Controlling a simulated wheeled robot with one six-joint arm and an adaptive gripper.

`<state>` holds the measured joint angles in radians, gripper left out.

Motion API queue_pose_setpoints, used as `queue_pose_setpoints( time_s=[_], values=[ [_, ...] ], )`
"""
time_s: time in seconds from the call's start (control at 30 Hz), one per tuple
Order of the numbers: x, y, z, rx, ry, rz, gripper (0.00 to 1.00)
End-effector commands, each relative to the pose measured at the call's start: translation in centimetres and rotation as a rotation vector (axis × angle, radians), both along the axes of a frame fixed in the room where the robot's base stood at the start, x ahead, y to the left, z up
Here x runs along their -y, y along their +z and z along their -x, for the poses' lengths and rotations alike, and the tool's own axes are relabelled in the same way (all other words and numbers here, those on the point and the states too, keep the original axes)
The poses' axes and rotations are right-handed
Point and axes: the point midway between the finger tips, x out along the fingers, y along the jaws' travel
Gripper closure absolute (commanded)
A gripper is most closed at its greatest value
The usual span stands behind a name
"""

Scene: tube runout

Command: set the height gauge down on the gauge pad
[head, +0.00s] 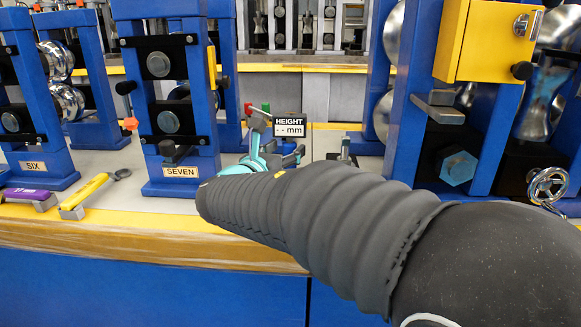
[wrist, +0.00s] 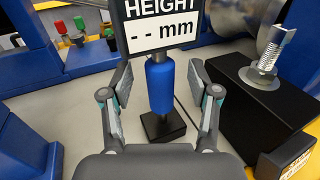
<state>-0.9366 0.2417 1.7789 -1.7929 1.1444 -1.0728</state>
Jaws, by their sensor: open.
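The height gauge (wrist: 161,85) has a display reading "HEIGHT -- mm", a blue grip and a square black base. In the wrist view it stands upright, its base on the grey bench top. My gripper (wrist: 160,92) is open, with one finger on each side of the blue grip and a visible gap on both sides. In the head view the gauge's display (head: 289,125) shows beyond my arm, which hides much of its lower part. I cannot make out a separate gauge pad in either view.
The blue stand marked SEVEN (head: 165,110) is left of the gauge. A blue stand with a yellow box (head: 487,42) and a handwheel (head: 547,185) is at right. A yellow-handled tool (head: 90,194) lies near the bench's front edge. A black block with a bolt (wrist: 262,100) stands close right.

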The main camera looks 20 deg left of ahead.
Motion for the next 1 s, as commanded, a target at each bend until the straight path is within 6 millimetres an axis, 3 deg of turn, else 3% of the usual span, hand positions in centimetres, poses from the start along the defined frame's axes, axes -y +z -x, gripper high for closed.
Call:
queue_pose_setpoints(
  time_s=[0.17,0.4,0.67,1.0],
  values=[
    [0.4,0.0,-2.4,-0.001,-0.003,0.0,0.39],
    [0.3,0.0,-2.6,-0.001,0.0,0.0,0.39],
    [0.3,0.0,-2.6,-0.001,0.0,0.0,1.0],
    [0.4,0.2,-2.6,0.003,0.0,-0.002,1.0]
  ],
)
